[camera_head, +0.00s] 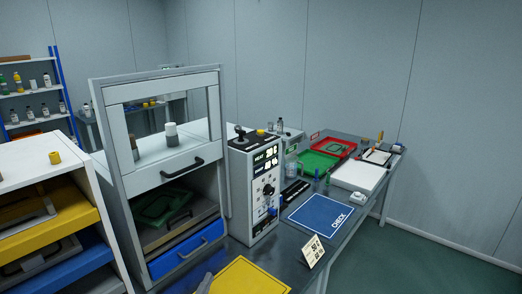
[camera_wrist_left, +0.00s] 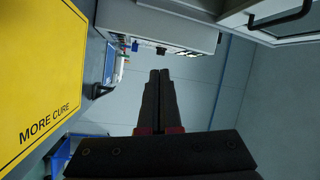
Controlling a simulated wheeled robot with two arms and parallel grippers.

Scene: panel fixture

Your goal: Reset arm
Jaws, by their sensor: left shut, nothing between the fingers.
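My left gripper (camera_wrist_left: 159,74) shows in the left wrist view with its two dark fingers together and nothing between them. My right gripper is in neither view.
A cabinet with a raised front and a black handle (camera_head: 182,168) stands at left centre. A control box (camera_head: 258,190) stands beside it. A blue "CHECK" mat (camera_head: 320,222), a small sign (camera_head: 312,251), a green tray (camera_head: 318,164) and a red tray (camera_head: 335,146) are on the bench.

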